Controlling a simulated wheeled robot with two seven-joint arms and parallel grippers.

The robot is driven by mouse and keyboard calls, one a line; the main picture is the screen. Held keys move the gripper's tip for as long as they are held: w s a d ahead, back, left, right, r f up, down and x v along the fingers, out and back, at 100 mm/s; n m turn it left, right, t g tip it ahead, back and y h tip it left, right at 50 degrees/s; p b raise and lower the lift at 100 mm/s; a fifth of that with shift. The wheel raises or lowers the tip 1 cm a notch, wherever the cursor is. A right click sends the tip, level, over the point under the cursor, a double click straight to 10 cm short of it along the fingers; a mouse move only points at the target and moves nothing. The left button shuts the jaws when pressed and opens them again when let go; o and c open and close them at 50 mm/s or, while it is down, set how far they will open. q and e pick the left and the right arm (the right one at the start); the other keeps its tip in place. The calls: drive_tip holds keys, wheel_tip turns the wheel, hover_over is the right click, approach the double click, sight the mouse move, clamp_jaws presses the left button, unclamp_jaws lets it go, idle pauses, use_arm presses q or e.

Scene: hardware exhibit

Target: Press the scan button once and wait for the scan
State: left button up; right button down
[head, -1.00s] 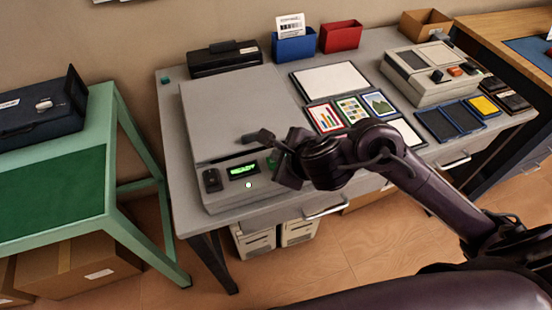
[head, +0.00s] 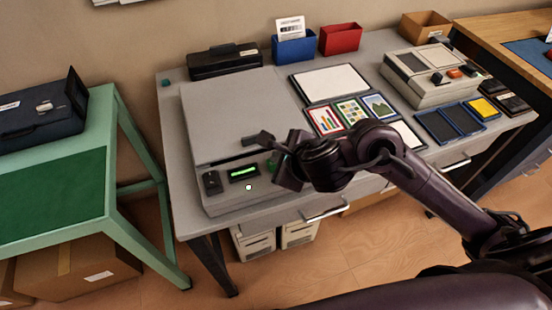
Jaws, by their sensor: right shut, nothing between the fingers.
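The grey flatbed scanner (head: 230,112) sits on the left part of the grey table with its lid down. Its front panel has a lit display (head: 243,172) showing a bright green bar, a small glowing light (head: 249,187) and a black knob-like part (head: 212,182). A green button (head: 271,166) shows partly at the panel's right, beside my right gripper. My right gripper (head: 273,143) is shut and empty over the panel's right end. It hides part of the button, and I cannot tell whether it touches it. My left gripper is out of view.
Framed cards (head: 352,110), a white sheet (head: 330,81) and a beige device (head: 430,75) lie to the right on the table. Blue (head: 294,47) and red (head: 341,38) bins stand at the back. A green table (head: 107,150) stands left, across a gap.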

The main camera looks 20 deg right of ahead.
drive_tip(key=shift+r+p, duration=0.3)
drive_tip(key=shift+r, duration=0.25)
wheel_tip(320, 180, up, 5)
drive_tip(key=p, duration=0.5)
drive_tip(key=shift+r, duration=0.1)
idle(0.6)
